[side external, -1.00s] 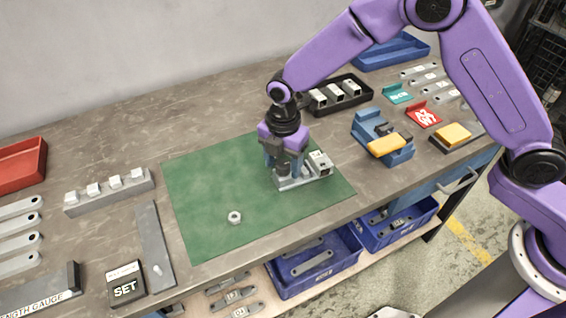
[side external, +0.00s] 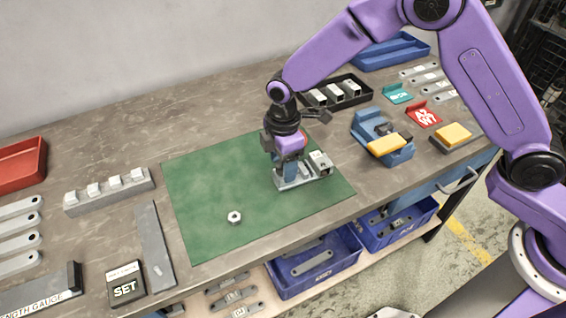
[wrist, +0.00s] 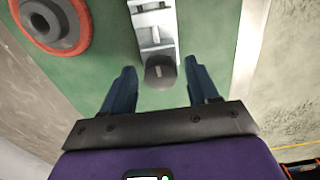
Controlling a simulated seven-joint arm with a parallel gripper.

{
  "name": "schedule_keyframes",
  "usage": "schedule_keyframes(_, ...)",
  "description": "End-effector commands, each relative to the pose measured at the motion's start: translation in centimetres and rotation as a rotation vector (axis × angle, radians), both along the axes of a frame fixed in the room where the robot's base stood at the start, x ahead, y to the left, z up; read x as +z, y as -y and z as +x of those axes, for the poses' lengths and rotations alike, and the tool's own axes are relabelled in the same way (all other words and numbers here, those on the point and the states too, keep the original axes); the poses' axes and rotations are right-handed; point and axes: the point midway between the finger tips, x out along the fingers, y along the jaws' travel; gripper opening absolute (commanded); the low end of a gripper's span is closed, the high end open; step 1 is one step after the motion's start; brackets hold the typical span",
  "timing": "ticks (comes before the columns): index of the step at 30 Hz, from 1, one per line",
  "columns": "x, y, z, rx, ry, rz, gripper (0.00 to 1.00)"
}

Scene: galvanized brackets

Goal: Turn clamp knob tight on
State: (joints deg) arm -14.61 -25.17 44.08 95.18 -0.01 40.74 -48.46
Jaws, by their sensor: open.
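The grey metal clamp fixture (side external: 307,177) sits on the green mat (side external: 205,180), with a pale block at its right end. In the wrist view, its stepped metal body (wrist: 154,28) runs up from a dark round knob (wrist: 160,72) with a light line on its top. My gripper (side external: 290,172) points down over the left end of the fixture. In the wrist view, the blue fingers of my gripper (wrist: 160,75) stand apart on either side of the knob, with gaps showing. In the side view the gripper hides the knob.
A hex nut (side external: 234,217) lies on the mat front left. A blue vise-like fixture with a yellow part (side external: 385,140) stands right of the mat. A black tray of blocks (side external: 338,93) is behind. An orange-rimmed round part (wrist: 50,22) shows in the wrist view.

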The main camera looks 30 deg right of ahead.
Motion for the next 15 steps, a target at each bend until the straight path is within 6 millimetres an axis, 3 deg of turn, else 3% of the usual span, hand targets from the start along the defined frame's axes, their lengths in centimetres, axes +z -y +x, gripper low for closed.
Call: schedule_keyframes(15,0.00,-0.01,-0.02,-0.429,0.000,0.000,0.59)
